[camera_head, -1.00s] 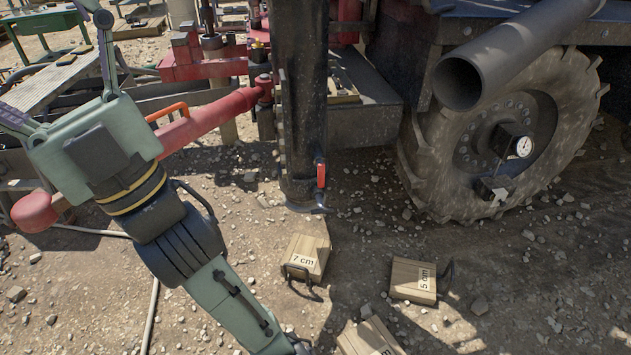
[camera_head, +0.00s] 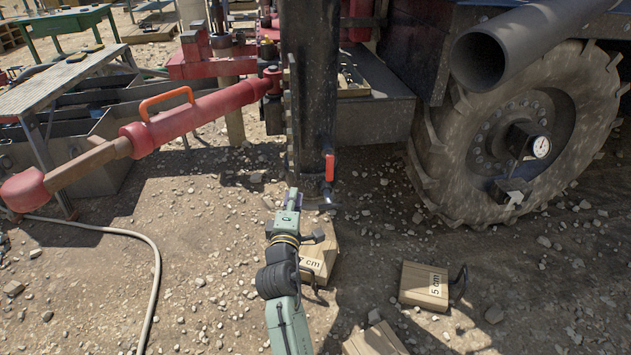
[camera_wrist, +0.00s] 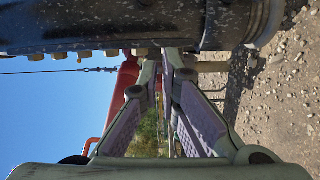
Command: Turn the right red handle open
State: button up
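The red handle (camera_head: 330,167) sits upright on a valve near the bottom of the dark vertical pipe (camera_head: 309,90), on its right side. My gripper (camera_head: 294,192) is just left of and below the handle, in front of the pipe's lower end, and looks apart from the handle. In the wrist view my gripper (camera_wrist: 165,62) has its two fingers converging until the tips almost meet, with nothing seen between them. The same pipe (camera_wrist: 100,25) crosses the top of that view. I cannot make out the red handle there.
Wooden blocks marked 7 cm (camera_head: 318,260) and 5 cm (camera_head: 424,286) lie on the gravel below. A large wheel (camera_head: 510,140) and a grey tube (camera_head: 485,58) are at right. A red cylinder (camera_head: 195,110) with an orange grip is at left. Open ground lies front left.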

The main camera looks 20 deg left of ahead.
aim_at(329, 166)
jog(key=shift+w+d+f, duration=0.15)
jog(key=shift+d+f, duration=0.2)
jog(key=shift+f, duration=0.45)
grip_shut()
jog(key=w+p, duration=0.2)
jog(key=w, duration=0.9)
jog(key=shift+w+p, duration=0.35)
jog(key=shift+p, duration=0.05)
